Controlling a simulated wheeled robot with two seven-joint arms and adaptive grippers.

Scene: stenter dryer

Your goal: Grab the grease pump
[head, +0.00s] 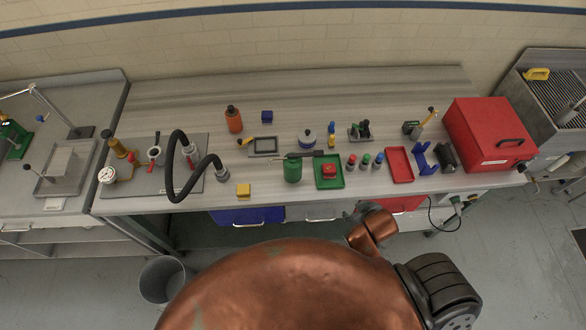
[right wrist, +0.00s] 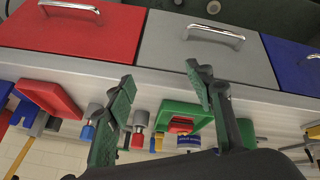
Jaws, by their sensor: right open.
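A green canister (head: 293,172) with a dark top and a long dark lever or spout stands upright near the front of the workbench, left of the green tray; it looks like the grease pump. My right gripper (right wrist: 160,80) is open and empty in the right wrist view, its two fingers apart in front of the bench's front edge and drawers. The canister is not between the fingers; only a bit of green and a dark bar show at the right edge there. In the head view I cannot make out the right fingers. My left gripper is not in view.
The green tray (head: 329,184) with a red part, small bottles (head: 365,161), a red tray (head: 399,165) and a red toolbox (head: 490,135) stand to the right. Drawers line the bench front.

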